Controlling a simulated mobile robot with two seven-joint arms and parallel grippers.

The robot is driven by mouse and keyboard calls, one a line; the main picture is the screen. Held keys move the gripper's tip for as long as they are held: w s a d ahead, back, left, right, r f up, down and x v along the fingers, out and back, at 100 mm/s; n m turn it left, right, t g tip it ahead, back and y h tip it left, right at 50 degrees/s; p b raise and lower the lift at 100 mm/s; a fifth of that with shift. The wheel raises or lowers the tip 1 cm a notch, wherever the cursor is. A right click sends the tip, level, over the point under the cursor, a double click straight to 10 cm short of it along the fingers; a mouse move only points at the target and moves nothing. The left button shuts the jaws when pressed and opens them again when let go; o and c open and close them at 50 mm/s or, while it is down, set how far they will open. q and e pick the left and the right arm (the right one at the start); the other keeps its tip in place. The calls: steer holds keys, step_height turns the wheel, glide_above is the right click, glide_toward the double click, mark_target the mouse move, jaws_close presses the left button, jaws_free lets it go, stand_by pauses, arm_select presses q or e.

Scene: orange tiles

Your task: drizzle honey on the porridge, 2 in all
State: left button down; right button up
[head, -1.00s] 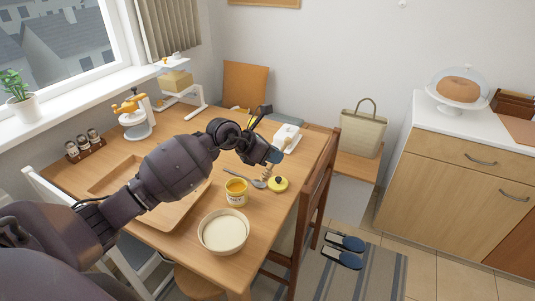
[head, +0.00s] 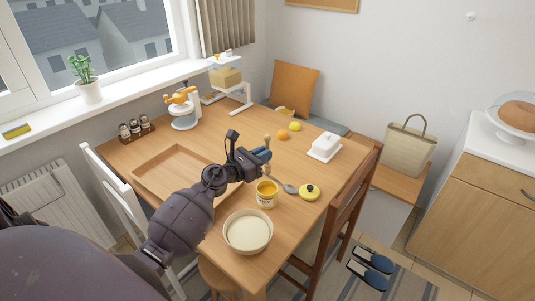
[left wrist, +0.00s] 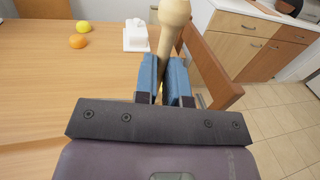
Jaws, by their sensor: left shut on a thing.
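In the left wrist view the dipper (left wrist: 172,30) stands between the blue fingertips (left wrist: 165,80). The gripper is just above and behind the open honey jar (head: 267,198), which holds orange-yellow honey. I cannot tell whether the dipper's lower end is inside the jar. The bowl of pale porridge (head: 248,233) stands in front of the jar, at the table's near edge. My right gripper is not in view.
The yellow lid (head: 309,193) and a spoon (head: 290,188) lie right of the jar. A wooden tray (head: 160,185) is at the left. A white butter dish (head: 324,147), an orange (head: 282,135) and a lemon (head: 295,126) stand farther back. A brown chair (head: 345,200) borders the right side.

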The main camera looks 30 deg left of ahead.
arm_select(q)
steer(key=shift+f+b, duration=4.5)
steer(key=shift+f, duration=1.15)
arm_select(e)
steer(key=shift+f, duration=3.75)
arm_select(q)
step_height(320, 180, up, 10)
steer(key=p, duration=0.8)
steer(key=shift+r, duration=0.25)
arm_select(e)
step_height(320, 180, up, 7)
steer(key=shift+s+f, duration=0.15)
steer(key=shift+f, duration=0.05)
